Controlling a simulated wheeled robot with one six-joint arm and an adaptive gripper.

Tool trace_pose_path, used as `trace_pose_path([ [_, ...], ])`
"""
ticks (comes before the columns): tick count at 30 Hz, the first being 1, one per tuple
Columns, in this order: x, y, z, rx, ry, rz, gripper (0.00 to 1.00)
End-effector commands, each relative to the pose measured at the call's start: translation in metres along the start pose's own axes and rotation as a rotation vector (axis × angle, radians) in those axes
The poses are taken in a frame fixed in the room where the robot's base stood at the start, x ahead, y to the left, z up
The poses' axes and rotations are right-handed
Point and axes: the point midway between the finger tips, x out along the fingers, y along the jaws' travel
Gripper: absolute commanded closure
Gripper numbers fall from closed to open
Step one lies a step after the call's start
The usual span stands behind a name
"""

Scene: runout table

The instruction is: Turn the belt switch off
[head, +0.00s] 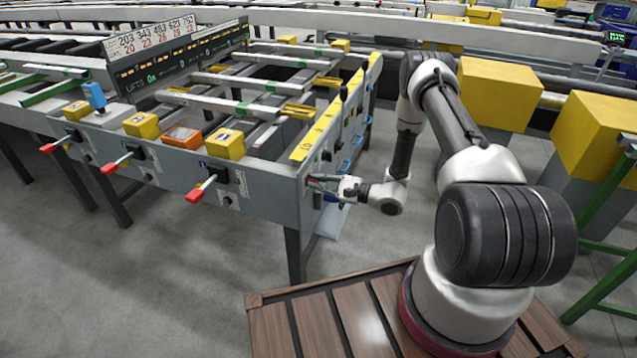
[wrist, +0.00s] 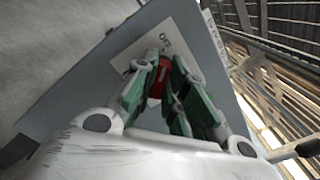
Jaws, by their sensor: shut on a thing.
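The belt switch (wrist: 157,82) shows in the wrist view as a red knob on a pale plate (wrist: 140,57) on the grey end panel. My gripper (wrist: 168,85) has its green-lined fingers closed on either side of the red knob.
Red-handled levers (head: 202,188) stick out from the table's front face. Yellow boxes (head: 224,143) and an orange box (head: 182,137) sit on its top edge. Blue handles (head: 344,165) line the end panel farther back. Large yellow blocks (head: 497,92) stand behind my arm.

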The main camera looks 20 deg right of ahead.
Motion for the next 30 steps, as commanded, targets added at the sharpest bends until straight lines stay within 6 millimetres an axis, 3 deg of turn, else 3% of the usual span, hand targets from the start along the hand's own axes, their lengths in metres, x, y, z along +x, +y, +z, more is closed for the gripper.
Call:
trace_pose_path([
  [9,-0.0008,0.0013,-0.0006,-0.097,0.002,0.001,1.00],
  [24,-0.0009,0.0015,-0.0007,-0.113,0.002,0.001,1.00],
  [25,-0.0009,0.0015,-0.0007,-0.113,0.002,0.001,0.81],
  [27,-0.0008,0.0014,-0.0006,-0.113,0.002,0.001,0.68],
  [30,-0.0006,0.0011,-0.0004,-0.113,0.001,0.001,0.65],
])
